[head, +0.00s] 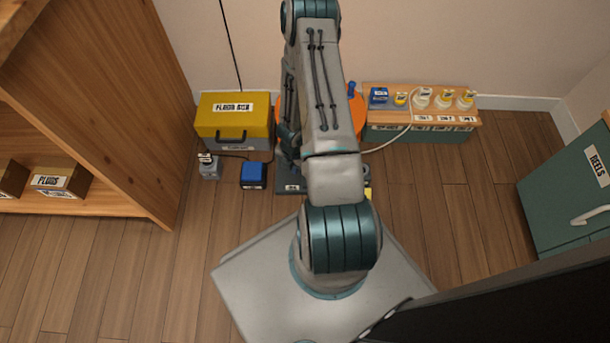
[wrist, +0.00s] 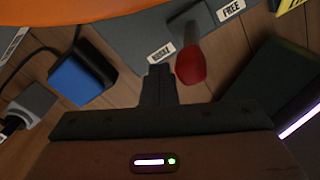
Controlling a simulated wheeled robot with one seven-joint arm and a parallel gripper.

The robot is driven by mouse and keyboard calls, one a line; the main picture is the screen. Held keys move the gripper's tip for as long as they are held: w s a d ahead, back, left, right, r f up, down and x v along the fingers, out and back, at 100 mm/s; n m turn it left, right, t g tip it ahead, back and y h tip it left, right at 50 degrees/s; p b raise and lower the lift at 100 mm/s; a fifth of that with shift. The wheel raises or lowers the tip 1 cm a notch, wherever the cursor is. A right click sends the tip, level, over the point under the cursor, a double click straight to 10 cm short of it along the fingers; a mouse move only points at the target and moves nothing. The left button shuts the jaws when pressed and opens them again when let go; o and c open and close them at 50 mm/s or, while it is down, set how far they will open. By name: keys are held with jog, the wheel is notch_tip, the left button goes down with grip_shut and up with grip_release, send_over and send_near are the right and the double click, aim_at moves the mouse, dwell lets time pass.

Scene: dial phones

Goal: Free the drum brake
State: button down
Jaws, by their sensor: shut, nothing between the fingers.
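The orange drum (head: 357,110) is partly hidden behind my arm in the head view; its edge (wrist: 70,8) shows at the top of the wrist view. Below it in the wrist view is a grey base plate (wrist: 140,30). A short grey lever with a red knob (wrist: 191,67) stands there, between a "FREE" label (wrist: 231,10) at upper right and another label (wrist: 161,53), hard to read, at left. The knob is closer to the left label. My gripper (wrist: 158,72) is shut and empty, just left of the red knob; contact cannot be told. My arm hides it in the head view.
A blue box (head: 253,175) and a grey plug-like piece (head: 209,167) with a cable lie left of the base. A yellow-lidded box (head: 233,115) stands behind them. A wooden-topped bench (head: 420,88) with small jars is right. A green cabinet (head: 565,195) stands far right.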

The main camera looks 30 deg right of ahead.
jog(key=shift+s+d+b, duration=0.35)
jog(key=shift+s+d, duration=0.2)
jog(key=shift+d, duration=0.25)
jog(key=shift+s+d+b, duration=0.3)
jog(key=shift+s+d, duration=0.2)
jog(key=shift+d, duration=0.25)
jog(key=shift+w+a+r+p, duration=0.2)
jog(key=shift+r+p, duration=0.65)
jog(key=shift+r, duration=0.35)
jog(key=shift+w+a+r+p, duration=0.1)
jog(key=shift+a+r+p, duration=0.15)
jog(key=shift+r+p, duration=0.75)
jog(key=shift+w+a+r+p, duration=0.15)
jog(key=shift+r+p, duration=0.5)
jog(key=shift+r, duration=0.7)
